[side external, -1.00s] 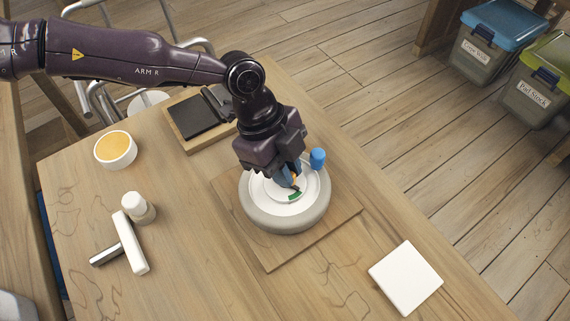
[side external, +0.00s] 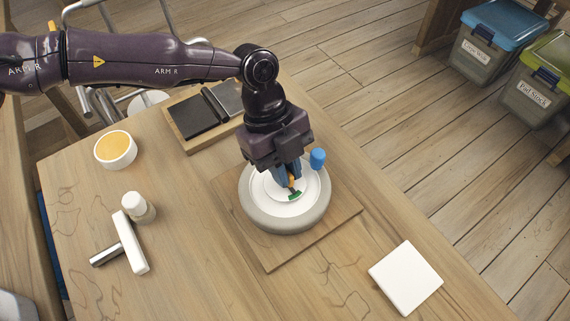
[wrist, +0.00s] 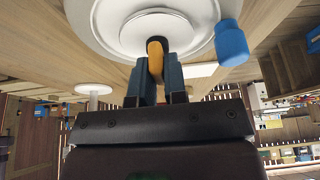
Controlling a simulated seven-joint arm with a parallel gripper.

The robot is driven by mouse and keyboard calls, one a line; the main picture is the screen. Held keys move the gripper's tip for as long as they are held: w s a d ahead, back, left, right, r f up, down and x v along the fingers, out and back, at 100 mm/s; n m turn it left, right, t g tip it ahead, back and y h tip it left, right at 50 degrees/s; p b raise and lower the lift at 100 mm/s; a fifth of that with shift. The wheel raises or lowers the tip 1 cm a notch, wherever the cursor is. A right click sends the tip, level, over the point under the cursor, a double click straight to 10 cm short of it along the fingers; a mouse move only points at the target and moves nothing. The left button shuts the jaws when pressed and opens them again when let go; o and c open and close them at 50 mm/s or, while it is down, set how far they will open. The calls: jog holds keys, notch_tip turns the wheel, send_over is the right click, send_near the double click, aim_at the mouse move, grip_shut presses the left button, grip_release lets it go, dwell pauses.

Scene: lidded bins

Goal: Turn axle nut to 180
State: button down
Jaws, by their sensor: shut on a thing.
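The wheel-like round unit (side external: 258,212) has a grey rim and a white face and lies flat on a wooden board (side external: 340,212). A small green mark (side external: 295,196) shows on its face by the fingertips. A blue knob (side external: 318,157) stands at its far right edge; it also shows in the wrist view (wrist: 231,43). My gripper (side external: 289,180) points down at the centre of the face, its blue fingers shut on an orange piece, which I take to be the axle nut (wrist: 155,58). The fingers hide much of the nut in the side view.
A black tablet-like block on a wooden base (side external: 195,117) lies behind my arm. An orange-topped bowl (side external: 115,150), a white bottle (side external: 138,208) and a mallet (side external: 131,243) are at the left. A white square pad (side external: 405,278) lies at front right. Lidded bins (side external: 500,38) stand beyond the table.

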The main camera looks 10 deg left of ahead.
jog(key=shift+a+f, duration=0.1)
jog(key=shift+f, duration=0.2)
jog(key=c, duration=1.2)
grip_release()
jog(key=shift+o, duration=0.2)
jog(key=shift+r, duration=0.1)
jog(key=shift+r, duration=0.1)
jog(key=shift+w+r, duration=0.1)
jog(key=shift+r, duration=0.1)
jog(key=v, duration=1.2)
jog(key=shift+r, duration=0.2)
